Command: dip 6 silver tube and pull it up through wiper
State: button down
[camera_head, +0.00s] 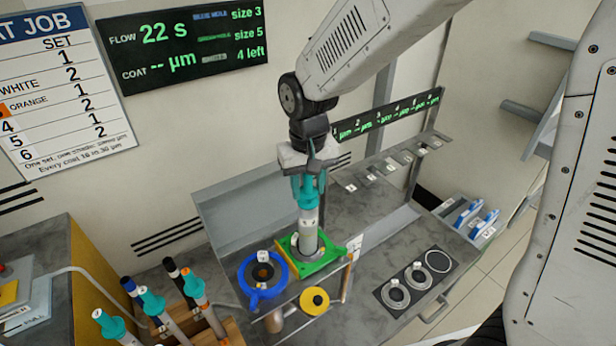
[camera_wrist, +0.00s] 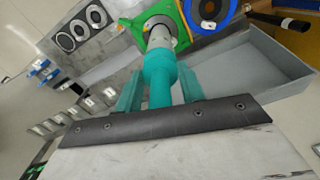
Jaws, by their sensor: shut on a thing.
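My gripper (camera_head: 309,172) is shut on the teal upper end of a silver tube (camera_head: 308,230). The tube hangs upright, and its lower part goes into the opening of the green square wiper plate (camera_head: 286,262). How far it reaches below the plate is hidden. In the wrist view the tube (camera_wrist: 160,38) also runs from my gripper (camera_wrist: 160,95) into the green plate (camera_wrist: 133,27). A blue round holder (camera_head: 247,290) with a dark hole stands just left of the green plate and shows in the wrist view (camera_wrist: 228,12).
A wooden rack (camera_head: 234,335) at lower left holds several teal-topped and black-topped rods. A yellow ring (camera_head: 315,300) sits below the green plate. Ring gauges (camera_head: 395,294) lie right on the grey bench. A wall display (camera_head: 190,42) reads flow 22 s, coat blank, 4 left.

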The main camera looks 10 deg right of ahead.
send_over(308, 227)
jog(key=w, duration=0.2)
jog(key=shift+w+d+f, duration=0.1)
jog(key=shift+f, duration=1.15)
jog(key=shift+d+f, duration=0.1)
jog(key=shift+f, duration=1.1)
jog(key=shift+f, duration=4.4)
jog(key=shift+r, duration=5.5)
jog(key=shift+r, duration=5.5)
